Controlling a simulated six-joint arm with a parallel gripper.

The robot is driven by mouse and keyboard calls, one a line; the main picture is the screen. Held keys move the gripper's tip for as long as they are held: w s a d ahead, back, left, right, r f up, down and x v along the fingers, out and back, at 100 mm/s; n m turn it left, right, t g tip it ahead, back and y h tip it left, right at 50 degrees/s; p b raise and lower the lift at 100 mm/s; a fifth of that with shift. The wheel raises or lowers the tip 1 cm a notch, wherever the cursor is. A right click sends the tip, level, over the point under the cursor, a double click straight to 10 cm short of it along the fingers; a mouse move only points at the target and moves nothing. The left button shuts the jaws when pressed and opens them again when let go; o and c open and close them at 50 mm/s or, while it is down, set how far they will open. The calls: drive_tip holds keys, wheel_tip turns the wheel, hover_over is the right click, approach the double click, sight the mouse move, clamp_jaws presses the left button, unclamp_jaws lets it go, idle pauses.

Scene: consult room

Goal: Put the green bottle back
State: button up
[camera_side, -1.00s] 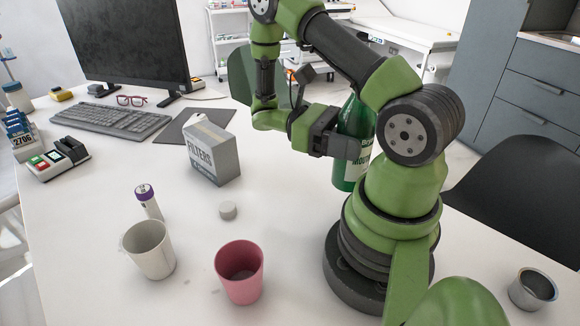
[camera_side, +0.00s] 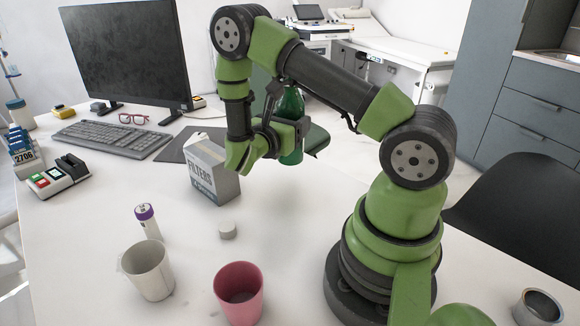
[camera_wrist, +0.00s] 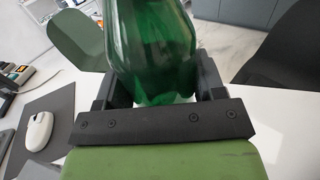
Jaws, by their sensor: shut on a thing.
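The green bottle (camera_side: 291,125) is held upright in my gripper (camera_side: 284,130), behind and to the right of the filters box in the side view. In the wrist view the bottle (camera_wrist: 150,50) fills the space between the two dark fingers of my gripper (camera_wrist: 152,85), which are shut on it. Its lower end shows there, close to the palm. My arm hides part of the bottle in the side view, and its label is not visible. I cannot tell how far its base is above the table.
A grey filters box (camera_side: 208,172) stands left of my gripper. A pink cup (camera_side: 239,293), a pale cup (camera_side: 148,270), a purple-capped tube (camera_side: 147,221) and a small white cap (camera_side: 228,230) stand nearer. A metal cup (camera_side: 538,307) is at right. A mouse (camera_wrist: 39,131) lies on a dark mat (camera_wrist: 45,118).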

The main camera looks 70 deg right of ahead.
sight(284, 159)
drive_tip(key=shift+f, duration=3.75)
drive_tip(key=shift+f, duration=0.15)
drive_tip(key=o, duration=1)
drive_tip(key=shift+o, duration=0.2)
